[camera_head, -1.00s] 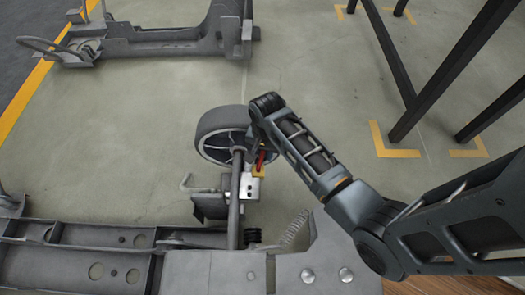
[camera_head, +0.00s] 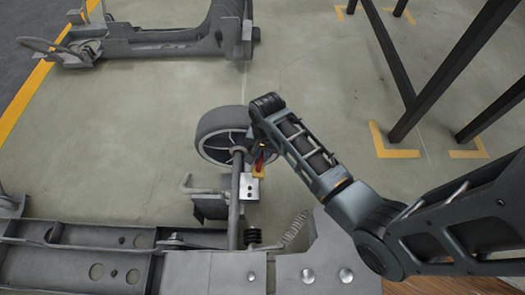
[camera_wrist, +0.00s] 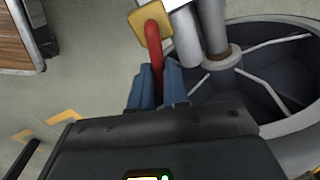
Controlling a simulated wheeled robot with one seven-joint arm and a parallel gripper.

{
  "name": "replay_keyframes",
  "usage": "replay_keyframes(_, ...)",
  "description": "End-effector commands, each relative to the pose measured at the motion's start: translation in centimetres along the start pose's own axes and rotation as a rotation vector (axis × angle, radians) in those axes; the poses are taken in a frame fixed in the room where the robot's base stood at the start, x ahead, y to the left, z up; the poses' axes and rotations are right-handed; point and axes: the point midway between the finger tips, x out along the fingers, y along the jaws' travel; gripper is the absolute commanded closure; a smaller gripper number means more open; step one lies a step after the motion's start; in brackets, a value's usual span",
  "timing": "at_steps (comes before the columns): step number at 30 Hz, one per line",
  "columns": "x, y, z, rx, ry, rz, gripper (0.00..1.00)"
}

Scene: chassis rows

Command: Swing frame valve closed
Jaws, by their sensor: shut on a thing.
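The frame valve has a red lever (camera_wrist: 154,42) on a yellow square plate (camera_wrist: 138,22), seen at the top of the wrist view. My gripper (camera_wrist: 158,88) is shut on the free end of the lever, with a blue finger on each side. In the head view the red lever (camera_head: 260,160) and yellow plate (camera_head: 258,174) show just below my wrist. They sit at the top of a silver valve block (camera_head: 249,188) beside an upright grey bar. My fingertips are mostly hidden there.
A wheel (camera_head: 217,137) stands close to the left of my wrist. A grey chassis frame (camera_head: 80,235) runs along the bottom, with a coil spring (camera_head: 295,226) near the valve. Dark rack legs (camera_head: 440,85) stand at upper right. Open floor lies between.

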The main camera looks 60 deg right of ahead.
Motion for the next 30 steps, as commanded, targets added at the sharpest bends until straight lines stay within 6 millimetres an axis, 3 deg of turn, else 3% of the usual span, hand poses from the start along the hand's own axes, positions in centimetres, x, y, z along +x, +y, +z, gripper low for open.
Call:
replay_keyframes(11,-0.7,0.8,0.1,0.175,0.009,0.002,1.00)
replay_keyframes(30,-0.7,3.2,1.4,0.773,0.043,0.003,1.00)
